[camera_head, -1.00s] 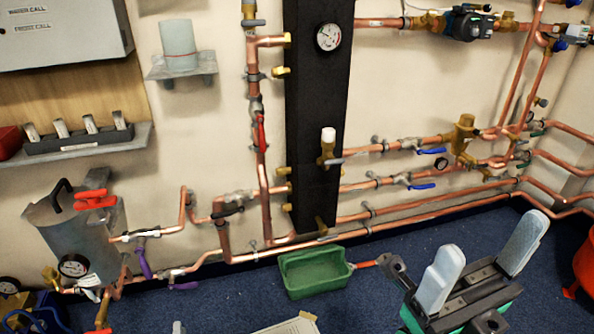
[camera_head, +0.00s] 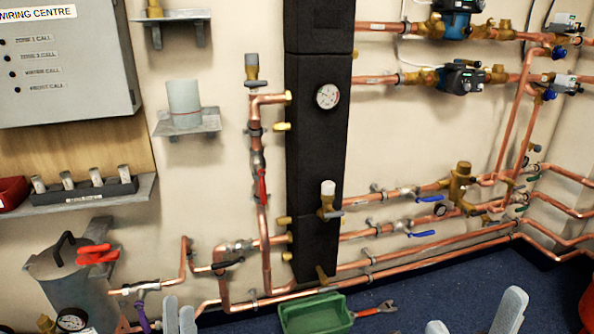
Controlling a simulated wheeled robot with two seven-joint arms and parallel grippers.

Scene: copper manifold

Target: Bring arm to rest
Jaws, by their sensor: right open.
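My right gripper (camera_head: 474,318) shows at the bottom edge, right of centre. Its two pale fingertips stand wide apart with nothing between them, in front of the blue floor. My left gripper (camera_head: 178,317) shows only as two pale fingertips close together at the bottom edge, left of centre. Most of it is cut off by the frame, so I cannot tell whether it is open or shut. The black manifold column (camera_head: 315,165) with its round gauge (camera_head: 327,96) stands against the wall behind, with copper pipes running off both sides.
A green tray (camera_head: 340,318) lies on the floor between the grippers, with a red-handled wrench (camera_head: 376,309) at its right. A grey tank (camera_head: 72,285) stands at lower left, under a shelf (camera_head: 110,191). A red object (camera_head: 587,305) is at the right edge. Blue floor (camera_head: 480,270) is clear at right.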

